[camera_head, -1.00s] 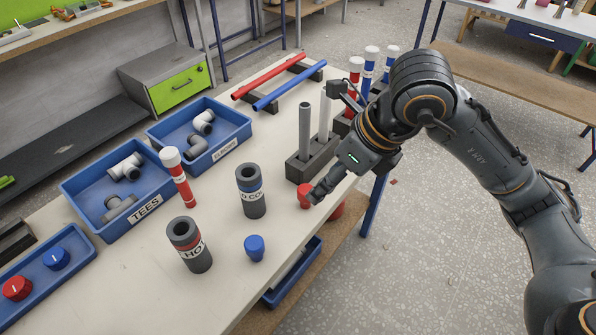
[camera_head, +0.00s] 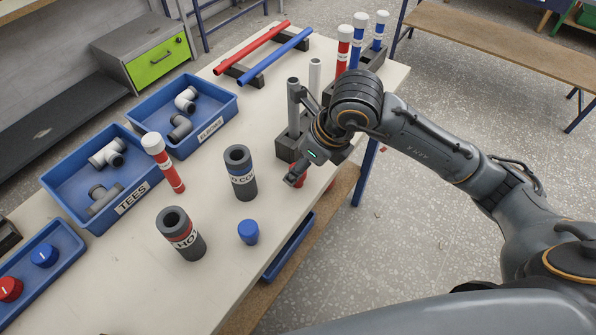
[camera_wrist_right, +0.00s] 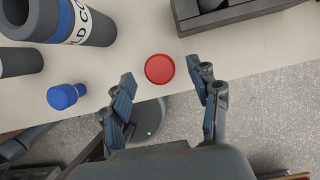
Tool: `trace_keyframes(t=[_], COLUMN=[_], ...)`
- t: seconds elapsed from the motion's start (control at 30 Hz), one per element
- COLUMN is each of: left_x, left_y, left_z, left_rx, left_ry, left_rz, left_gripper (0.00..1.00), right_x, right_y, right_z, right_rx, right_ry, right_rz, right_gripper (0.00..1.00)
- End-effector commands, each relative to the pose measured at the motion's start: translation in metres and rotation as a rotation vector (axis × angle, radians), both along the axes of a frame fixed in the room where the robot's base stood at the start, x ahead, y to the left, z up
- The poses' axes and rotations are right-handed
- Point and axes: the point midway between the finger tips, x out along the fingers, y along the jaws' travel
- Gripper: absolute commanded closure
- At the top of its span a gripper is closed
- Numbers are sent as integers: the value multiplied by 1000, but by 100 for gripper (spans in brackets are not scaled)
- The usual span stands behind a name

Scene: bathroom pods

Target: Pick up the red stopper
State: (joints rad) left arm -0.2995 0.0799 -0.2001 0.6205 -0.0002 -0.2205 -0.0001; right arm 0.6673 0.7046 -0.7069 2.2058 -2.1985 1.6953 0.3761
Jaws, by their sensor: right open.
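The red stopper (camera_wrist_right: 160,69) stands near the table's edge. In the right wrist view its round top lies between and a little beyond the two fingertips of my open right gripper (camera_wrist_right: 161,82), with gaps on both sides. In the head view my right gripper (camera_head: 294,182) is over the stopper and hides most of it; a red part of it (camera_head: 299,172) shows beside the fingers. I cannot tell the height of the fingertips over the table. My left gripper is not in view.
A grey block (camera_head: 284,149) with upright pipes is close to my right gripper. The TEES bin (camera_head: 70,209) and a second blue bin (camera_head: 228,104) lie left.

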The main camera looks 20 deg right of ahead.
Motion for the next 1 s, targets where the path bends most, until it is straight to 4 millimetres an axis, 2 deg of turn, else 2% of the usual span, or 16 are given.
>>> trace_keyframes(t=[0.03,0.2,0.47,0.57,0.73,0.77,1.0], left_x=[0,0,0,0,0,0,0], left_y=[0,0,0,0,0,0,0], left_z=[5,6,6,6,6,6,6], left_rx=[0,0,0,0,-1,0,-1], left_ry=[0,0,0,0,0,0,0], left_rz=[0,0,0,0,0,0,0], left_gripper=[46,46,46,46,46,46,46], right_x=[0,7,9,8,8,8,8], right_y=[3,7,8,8,8,8,7], right_z=[-7,-26,-30,-29,-29,-29,-29], right_rx=[1,1,0,0,0,0,0], right_ry=[7,2,0,0,0,0,0], right_rz=[1,1,1,0,0,0,0], right_gripper=[39,39,39,55,90,93,94])
